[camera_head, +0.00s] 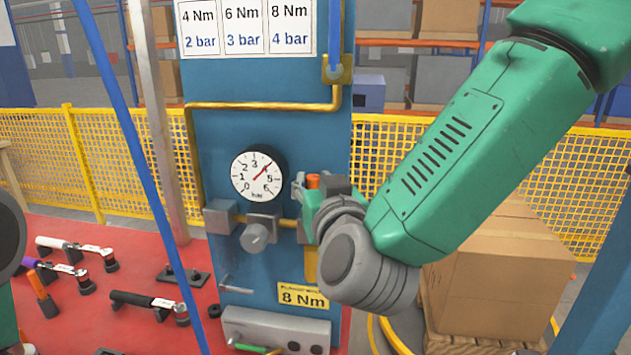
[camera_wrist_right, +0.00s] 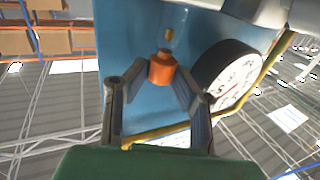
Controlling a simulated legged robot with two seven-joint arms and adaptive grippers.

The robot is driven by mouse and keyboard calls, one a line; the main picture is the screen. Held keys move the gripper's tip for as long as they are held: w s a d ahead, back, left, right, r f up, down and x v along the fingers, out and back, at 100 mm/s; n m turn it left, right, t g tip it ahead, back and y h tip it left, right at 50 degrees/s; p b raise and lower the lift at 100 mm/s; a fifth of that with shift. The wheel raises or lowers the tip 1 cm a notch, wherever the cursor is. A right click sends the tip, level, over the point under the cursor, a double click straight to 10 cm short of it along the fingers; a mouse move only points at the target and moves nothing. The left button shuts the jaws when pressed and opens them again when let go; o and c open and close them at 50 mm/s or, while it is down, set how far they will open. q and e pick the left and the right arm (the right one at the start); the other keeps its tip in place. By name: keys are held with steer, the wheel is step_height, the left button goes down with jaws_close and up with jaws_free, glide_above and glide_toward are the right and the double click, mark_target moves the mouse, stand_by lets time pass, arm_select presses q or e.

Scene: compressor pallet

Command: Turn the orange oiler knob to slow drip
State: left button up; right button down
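The orange oiler knob (camera_head: 313,181) is on the blue panel, just right of the pressure gauge (camera_head: 257,173). My right gripper (camera_head: 318,197) is at the knob, its fingers partly hidden by my wrist in the head view. In the right wrist view, the orange knob (camera_wrist_right: 162,69) lies between the two fingertips of my right gripper (camera_wrist_right: 160,80). The gauge (camera_wrist_right: 228,78) is close to the right finger there. My left gripper is out of view.
A grey regulator knob (camera_head: 255,237) and yellow pipe sit below the gauge. A yellow 8 Nm label (camera_head: 303,297) is lower on the panel. Several tools lie on the red table (camera_head: 75,325) at left. A cardboard box (camera_head: 505,265) stands behind my right arm.

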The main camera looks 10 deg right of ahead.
steer(key=shift+w+d, duration=0.1)
steer(key=shift+d, duration=0.25)
steer(key=shift+a+r, duration=0.1)
steer(key=shift+a, duration=0.45)
steer(key=m+h, duration=0.1)
steer(key=h, duration=0.2)
steer(key=shift+d+m+p, duration=0.1)
steer(key=shift+m+p, duration=0.25)
steer(key=shift+m, duration=0.05)
steer(key=m+h, duration=0.1)
steer(key=h, duration=0.1)
steer(key=m+g+h+p, duration=0.1)
steer(key=shift+a+h, duration=0.35)
steer(key=shift+h, duration=0.05)
steer(key=shift+d+m+g+h, duration=0.1)
steer(key=shift+m+g+h, duration=0.2)
steer(key=shift+m+h, duration=0.25)
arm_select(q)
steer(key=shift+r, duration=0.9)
arm_select(e)
steer(key=shift+d, duration=0.1)
